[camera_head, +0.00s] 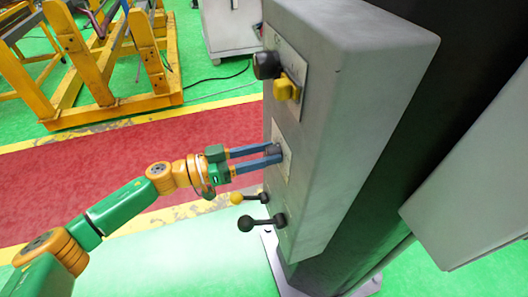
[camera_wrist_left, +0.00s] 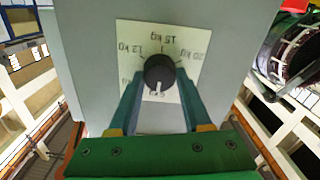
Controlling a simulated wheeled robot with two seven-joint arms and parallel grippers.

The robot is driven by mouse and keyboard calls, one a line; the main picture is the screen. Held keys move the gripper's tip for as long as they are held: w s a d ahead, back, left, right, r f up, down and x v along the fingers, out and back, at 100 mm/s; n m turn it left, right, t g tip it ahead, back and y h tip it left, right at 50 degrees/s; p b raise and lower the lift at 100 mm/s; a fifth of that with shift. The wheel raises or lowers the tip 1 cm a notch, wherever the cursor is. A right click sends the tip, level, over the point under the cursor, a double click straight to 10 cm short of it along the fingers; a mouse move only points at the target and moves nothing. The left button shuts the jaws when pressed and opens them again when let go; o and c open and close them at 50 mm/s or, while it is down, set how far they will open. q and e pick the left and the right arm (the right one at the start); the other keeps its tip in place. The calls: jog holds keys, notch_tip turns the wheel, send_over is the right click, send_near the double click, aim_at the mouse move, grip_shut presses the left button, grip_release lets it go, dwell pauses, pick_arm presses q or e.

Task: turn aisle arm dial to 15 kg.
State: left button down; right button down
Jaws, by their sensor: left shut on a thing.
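The dial is a dark round knob (camera_wrist_left: 159,72) on a white label plate (camera_wrist_left: 184,40) on the grey box's face. In the left wrist view the plate's writing is upside down, with 12 kg at upper left, 15 kg at top and 20 kg at upper right. Other marks at left and bottom are partly hidden. A white line on the knob points down, away from 15 kg. My left gripper (camera_head: 275,154) reaches the knob, and its blue fingers (camera_wrist_left: 160,92) are shut on the knob's sides. My right gripper is not in view.
On the same box (camera_head: 350,90), a black knob (camera_head: 266,65) and a yellow switch (camera_head: 286,87) sit above the dial. A yellow-tipped lever (camera_head: 238,198) and a black-tipped lever (camera_head: 247,223) stick out below it. A yellow frame (camera_head: 105,70) stands at upper left.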

pick_arm(q)
jog(key=m, duration=0.5)
jog(key=shift+s, duration=0.1)
jog(key=m, duration=0.3)
jog(key=shift+f+m, duration=0.1)
jog(key=shift+m, duration=0.3)
jog(key=shift+f+m+b, duration=0.2)
jog(key=shift+m+b, duration=4.2)
jog(key=shift+m, duration=2.3)
jog(key=shift+f+m+b, duration=0.2)
jog(key=shift+m+b, duration=4.15)
jog(key=shift+m, duration=2.35)
jog(key=shift+r, duration=0.1)
